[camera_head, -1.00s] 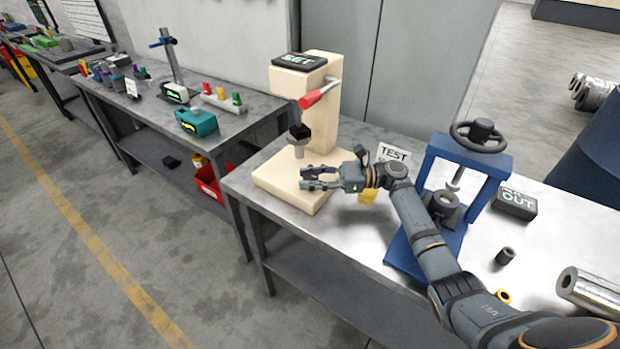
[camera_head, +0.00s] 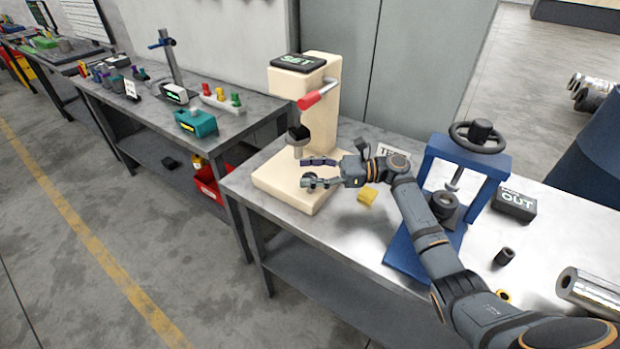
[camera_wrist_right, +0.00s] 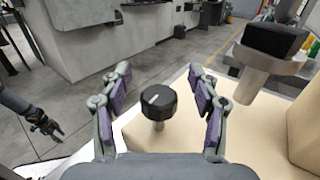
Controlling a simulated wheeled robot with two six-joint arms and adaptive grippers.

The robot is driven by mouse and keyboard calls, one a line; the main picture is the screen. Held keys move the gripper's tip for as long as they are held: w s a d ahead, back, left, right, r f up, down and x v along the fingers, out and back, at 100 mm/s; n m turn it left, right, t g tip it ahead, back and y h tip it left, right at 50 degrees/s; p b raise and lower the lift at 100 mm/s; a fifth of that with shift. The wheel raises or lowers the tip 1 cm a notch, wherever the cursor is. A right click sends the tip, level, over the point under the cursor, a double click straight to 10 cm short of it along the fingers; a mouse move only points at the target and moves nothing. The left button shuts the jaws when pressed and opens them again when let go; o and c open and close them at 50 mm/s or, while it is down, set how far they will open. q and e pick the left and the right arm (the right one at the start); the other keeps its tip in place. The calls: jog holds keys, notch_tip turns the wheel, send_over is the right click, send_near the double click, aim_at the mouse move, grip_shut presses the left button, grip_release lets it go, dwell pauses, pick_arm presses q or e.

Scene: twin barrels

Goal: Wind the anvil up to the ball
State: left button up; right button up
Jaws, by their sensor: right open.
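A cream tester (camera_head: 322,112) with a red-tipped lever (camera_head: 312,98) stands on the near bench. Its anvil, a grey disc on a stem (camera_head: 299,146), carries a black block (camera_head: 298,133) below the tester's head; the disc (camera_wrist_right: 268,60) and block (camera_wrist_right: 275,38) also show in the right wrist view. The ball cannot be made out. A black knob (camera_wrist_right: 158,101) on a short stem rises from the cream base. My right gripper (camera_head: 305,172) is open, with its purple-padded fingers on either side of the knob, apparently clear of it. My left gripper (camera_wrist_right: 48,127) shows small; its jaws are unclear.
A blue press (camera_head: 470,160) with a handwheel stands right of the tester. A black OUT block (camera_head: 514,203), a small dark cylinder (camera_head: 504,257) and a yellow piece (camera_head: 368,196) lie on the bench. A TEST card (camera_head: 394,153) is partly behind my arm.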

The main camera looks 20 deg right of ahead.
aim_at(310, 176)
notch_tip(310, 176, up, 8)
jog(key=shift+f, duration=0.1)
dwell(0.4)
